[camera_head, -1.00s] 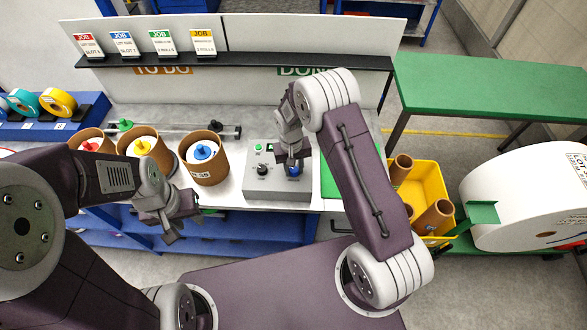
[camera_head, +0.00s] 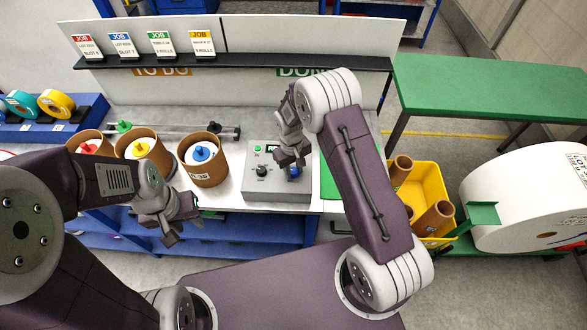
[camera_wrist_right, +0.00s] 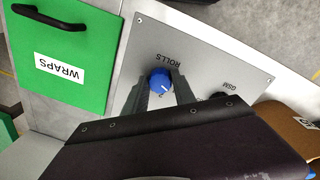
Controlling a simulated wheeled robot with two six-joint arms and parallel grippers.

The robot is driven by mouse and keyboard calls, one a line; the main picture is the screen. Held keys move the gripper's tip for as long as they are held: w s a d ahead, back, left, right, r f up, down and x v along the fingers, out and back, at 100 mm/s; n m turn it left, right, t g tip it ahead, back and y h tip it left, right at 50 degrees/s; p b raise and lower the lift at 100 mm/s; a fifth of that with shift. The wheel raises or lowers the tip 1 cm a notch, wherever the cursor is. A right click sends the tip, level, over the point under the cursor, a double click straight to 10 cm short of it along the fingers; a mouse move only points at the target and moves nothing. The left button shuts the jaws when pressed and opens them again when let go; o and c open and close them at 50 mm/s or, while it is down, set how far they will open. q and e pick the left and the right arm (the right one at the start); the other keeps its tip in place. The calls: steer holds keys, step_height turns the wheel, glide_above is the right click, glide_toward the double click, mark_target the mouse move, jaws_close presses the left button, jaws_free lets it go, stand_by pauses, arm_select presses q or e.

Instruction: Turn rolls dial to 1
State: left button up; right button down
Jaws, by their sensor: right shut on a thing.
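The blue ROLLS dial (camera_wrist_right: 160,80) sits on the grey control box (camera_wrist_right: 200,62), with a small white mark on its face. In the right wrist view the two fingers of my right gripper (camera_wrist_right: 160,84) are on either side of the dial, shut on it. In the head view the dial (camera_head: 294,172) is partly hidden by my right gripper (camera_head: 291,163). A digit beside the dial is partly covered by the fingers and I cannot read it for sure. My left gripper (camera_head: 178,228) hangs empty in front of the bench; its finger gap is unclear.
A black GSM knob (camera_head: 262,171) is on the same box, left of the blue dial. Tubs with rolls (camera_head: 204,160) stand to its left. A green WRAPS panel (camera_wrist_right: 62,55) lies beside the box. A yellow bin (camera_head: 422,190) is at the right.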

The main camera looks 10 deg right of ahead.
mark_target(292, 172)
steer(key=shift+w, duration=0.1)
steer(key=c, duration=1)
jaws_free()
steer(key=shift+c, duration=0.2)
steer(key=r+b, duration=0.2)
steer(key=r, duration=0.6)
steer(key=shift+a+r, duration=0.15)
steer(key=shift+a, duration=0.05)
steer(key=shift+r, duration=0.45)
steer(key=s+d+f+m+b, duration=0.1)
steer(key=s+d+m+b, duration=0.1)
steer(key=s, duration=0.7)
steer(key=s+d+f+m+t+b, duration=0.1)
steer(key=s+d+f+m+b, duration=0.1)
steer(key=s, duration=0.7)
steer(key=shift+d+f+y+b, duration=0.2)
steer(key=shift+d+y+b, duration=0.2)
steer(key=shift+d+b, duration=0.55)
